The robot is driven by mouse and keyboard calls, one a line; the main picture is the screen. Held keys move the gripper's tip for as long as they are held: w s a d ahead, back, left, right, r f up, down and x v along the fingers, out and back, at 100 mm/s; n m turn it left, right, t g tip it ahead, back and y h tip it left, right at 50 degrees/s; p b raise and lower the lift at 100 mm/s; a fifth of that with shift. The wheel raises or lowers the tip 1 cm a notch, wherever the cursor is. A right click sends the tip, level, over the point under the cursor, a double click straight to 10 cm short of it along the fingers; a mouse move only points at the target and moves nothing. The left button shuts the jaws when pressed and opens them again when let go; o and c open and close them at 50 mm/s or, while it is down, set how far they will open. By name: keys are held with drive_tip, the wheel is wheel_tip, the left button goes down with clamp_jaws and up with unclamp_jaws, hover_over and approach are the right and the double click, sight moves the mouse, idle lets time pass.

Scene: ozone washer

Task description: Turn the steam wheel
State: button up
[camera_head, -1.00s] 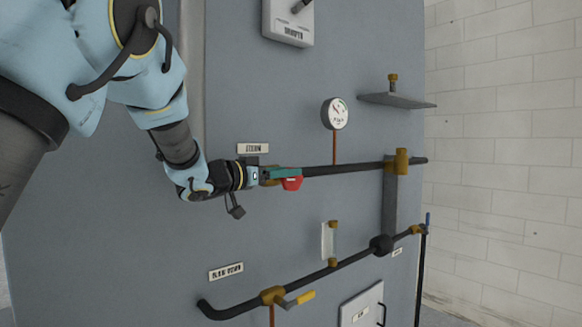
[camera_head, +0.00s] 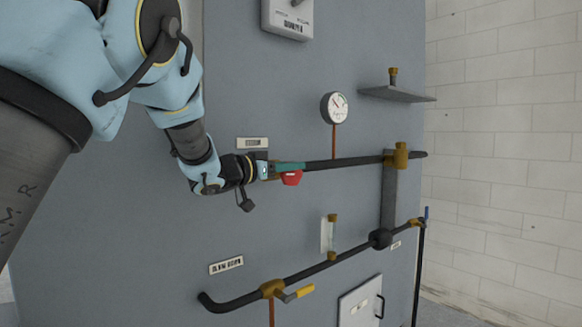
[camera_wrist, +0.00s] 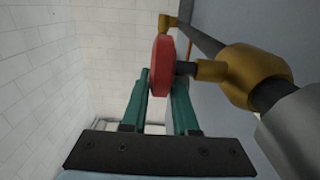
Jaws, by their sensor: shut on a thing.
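The red steam wheel (camera_head: 291,178) sits at the left end of the upper dark pipe, under a label plate (camera_head: 252,143). In the wrist view the red wheel (camera_wrist: 163,66) is seen edge-on, on a short stem from a brass valve body (camera_wrist: 250,75). My gripper (camera_head: 290,168) reaches it from the left. Its green fingers (camera_wrist: 160,85) are shut on the wheel, one on each side of the rim in the wrist view. The far part of the wheel's rim stands out beyond the fingertips.
A round gauge (camera_head: 334,107) stands above the upper pipe (camera_head: 345,162). A brass fitting (camera_head: 398,156) is on its right. A shelf (camera_head: 397,94) juts out at right.

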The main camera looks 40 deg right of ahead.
clamp_jaws()
drive_tip(key=shift+f+b, duration=0.15)
drive_tip(key=shift+b, duration=0.45)
